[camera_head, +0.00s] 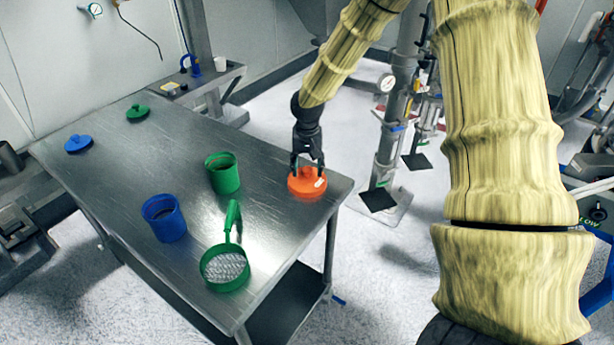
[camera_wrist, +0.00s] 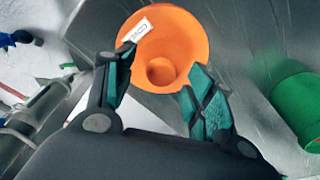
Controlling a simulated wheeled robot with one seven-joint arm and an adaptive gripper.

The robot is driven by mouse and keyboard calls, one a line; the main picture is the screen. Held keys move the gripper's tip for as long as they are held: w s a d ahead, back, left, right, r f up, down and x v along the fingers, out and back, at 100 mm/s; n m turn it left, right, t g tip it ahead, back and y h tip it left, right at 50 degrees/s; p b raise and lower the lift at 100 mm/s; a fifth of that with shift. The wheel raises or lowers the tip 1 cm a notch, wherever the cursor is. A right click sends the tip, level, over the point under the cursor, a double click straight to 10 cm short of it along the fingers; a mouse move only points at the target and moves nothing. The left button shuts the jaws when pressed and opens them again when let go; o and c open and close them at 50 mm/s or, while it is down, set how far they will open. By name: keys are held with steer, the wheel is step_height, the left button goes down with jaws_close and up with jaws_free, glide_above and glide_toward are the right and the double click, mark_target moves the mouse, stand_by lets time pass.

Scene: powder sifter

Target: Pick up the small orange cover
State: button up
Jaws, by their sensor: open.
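The small orange cover (camera_head: 306,184) lies on the metal table near its right corner. In the wrist view the orange cover (camera_wrist: 178,32) is a round disc with a raised round knob and a white label near its upper left edge. My gripper (camera_head: 307,170) points down right over the cover. In the wrist view my open gripper (camera_wrist: 156,77) has one finger on each side of the knob, with a gap to it. I cannot tell whether the fingertips touch the disc.
On the table (camera_head: 190,140) stand a green cup (camera_head: 223,175), a blue cup (camera_head: 163,218) and a green sifter with a handle (camera_head: 225,268). A blue lid (camera_head: 78,144) and a green lid (camera_head: 138,112) lie at the far left. The table's right edge is close to the cover.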

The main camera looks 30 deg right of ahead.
steer(key=shift+f, duration=0.85)
steer(key=c, duration=1.2)
